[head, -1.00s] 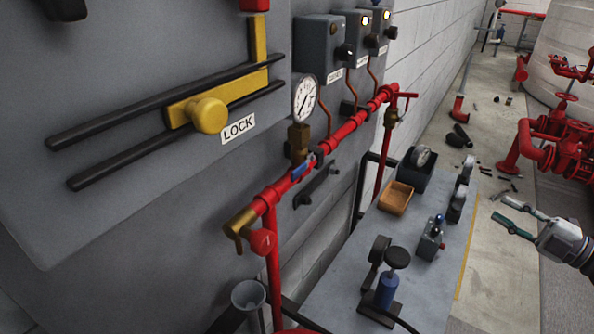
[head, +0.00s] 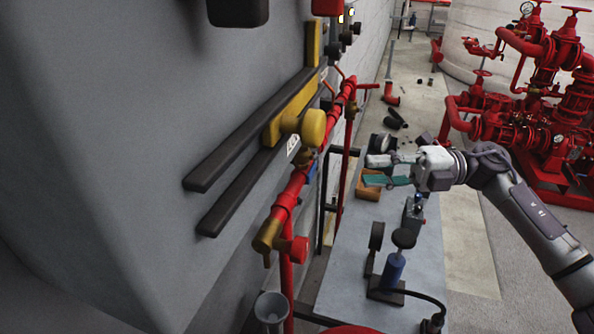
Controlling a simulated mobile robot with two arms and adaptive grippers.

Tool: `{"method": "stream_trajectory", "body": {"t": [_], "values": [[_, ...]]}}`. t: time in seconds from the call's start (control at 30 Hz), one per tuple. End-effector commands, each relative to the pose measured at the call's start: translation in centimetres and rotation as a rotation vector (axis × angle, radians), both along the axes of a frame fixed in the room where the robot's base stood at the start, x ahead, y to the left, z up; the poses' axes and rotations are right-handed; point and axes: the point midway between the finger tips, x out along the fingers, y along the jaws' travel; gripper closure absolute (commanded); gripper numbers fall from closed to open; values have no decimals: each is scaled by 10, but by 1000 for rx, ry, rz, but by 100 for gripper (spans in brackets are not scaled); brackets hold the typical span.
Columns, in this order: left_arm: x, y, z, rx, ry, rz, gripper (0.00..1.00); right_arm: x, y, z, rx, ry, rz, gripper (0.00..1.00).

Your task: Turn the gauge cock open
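The gauge cock sits on the red pipe along the grey panel. A small part of its blue lever (head: 312,171) shows beside the pipe, and some brass (head: 307,157) shows above it. The yellow knob (head: 313,127) of the sliding lock bar covers the gauge and most of the cock, so I cannot tell the lever's exact angle. My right gripper (head: 373,170) is open and empty, its fingers apart and pointing left toward the pipe. It is to the right of the cock, apart from it, over the bench. My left gripper is out of view.
The grey bench (head: 350,255) holds an orange tray (head: 368,190), a blue hand pump (head: 393,270) and small gauges. A brass valve (head: 268,236) with a red knob (head: 300,250) is at the pipe's near end. Red pump pipework (head: 525,125) stands at right.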

Motion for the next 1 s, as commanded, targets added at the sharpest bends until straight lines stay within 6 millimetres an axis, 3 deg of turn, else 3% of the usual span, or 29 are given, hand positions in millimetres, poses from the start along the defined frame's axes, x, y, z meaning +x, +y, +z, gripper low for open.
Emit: {"method": "stream_trajectory", "body": {"t": [0.2,0.5,0.7,1.0], "values": [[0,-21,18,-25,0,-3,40,-1,47,5,3,0,5,70],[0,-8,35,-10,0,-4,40,-1,102,3,3,0,2,70],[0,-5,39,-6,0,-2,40,-1,119,1,2,0,0,70],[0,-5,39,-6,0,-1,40,0,121,0,1,0,-1,70]]}}
